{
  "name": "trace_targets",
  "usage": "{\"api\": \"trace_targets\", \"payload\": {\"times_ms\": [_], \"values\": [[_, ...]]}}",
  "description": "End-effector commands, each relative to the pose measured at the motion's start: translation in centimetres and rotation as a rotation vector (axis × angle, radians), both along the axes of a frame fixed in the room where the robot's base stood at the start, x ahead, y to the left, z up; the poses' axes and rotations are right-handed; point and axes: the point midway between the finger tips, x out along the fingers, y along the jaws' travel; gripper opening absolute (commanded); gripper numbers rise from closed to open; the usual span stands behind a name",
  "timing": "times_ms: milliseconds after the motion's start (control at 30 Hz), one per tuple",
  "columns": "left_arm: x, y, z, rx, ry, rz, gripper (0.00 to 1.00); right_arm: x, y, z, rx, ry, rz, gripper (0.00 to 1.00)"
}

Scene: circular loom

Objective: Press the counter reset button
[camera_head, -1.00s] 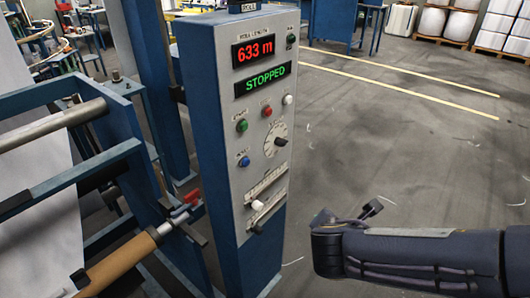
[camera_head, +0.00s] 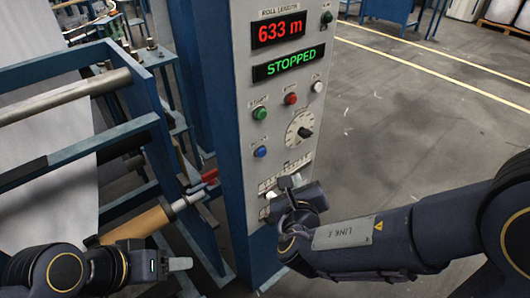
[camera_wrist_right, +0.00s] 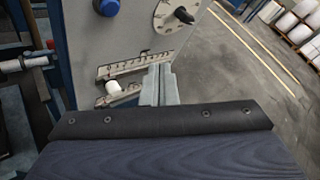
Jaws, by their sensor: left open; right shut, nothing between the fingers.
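The control panel (camera_head: 285,95) stands upright on a blue post, with a red "633 m" display (camera_head: 278,29) and a green "STOPPED" display (camera_head: 288,64). Its buttons are green (camera_head: 260,113), red (camera_head: 290,99), white (camera_head: 317,87), blue (camera_head: 261,151) and a small dark green one (camera_head: 327,17) beside the red display. Their labels are too small to read surely. My right gripper (camera_head: 297,187) is shut and empty before the lower panel, below the blue button; its fingers (camera_wrist_right: 160,84) show in the right wrist view. My left gripper (camera_head: 181,264) is open at lower left, away from the panel.
A dial (camera_head: 300,130) and slotted scales with a white knob (camera_wrist_right: 113,88) sit on the lower panel. The loom frame (camera_head: 130,130), a red-handled fitting (camera_head: 203,182) and a brown roller (camera_head: 138,226) are at left. Open floor (camera_head: 420,120) lies to the right.

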Motion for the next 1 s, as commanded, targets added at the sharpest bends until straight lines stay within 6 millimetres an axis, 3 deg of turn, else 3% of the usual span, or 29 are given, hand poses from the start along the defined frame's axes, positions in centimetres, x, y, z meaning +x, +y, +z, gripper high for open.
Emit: {"api": "trace_targets", "payload": {"times_ms": [167,700,1000], "values": [[0.0,0.0,0.2,0.000,0.000,0.000,0.61,0.6,0.6,0.0,0.001,0.000,-0.002,0.00],[0.0,0.0,1.4,0.000,0.000,0.000,0.61,5.5,5.4,0.0,0.001,0.001,-0.003,0.00],[0.0,0.0,1.5,0.000,0.000,0.000,0.61,6.2,6.2,0.0,0.002,0.002,-0.001,0.00]]}}
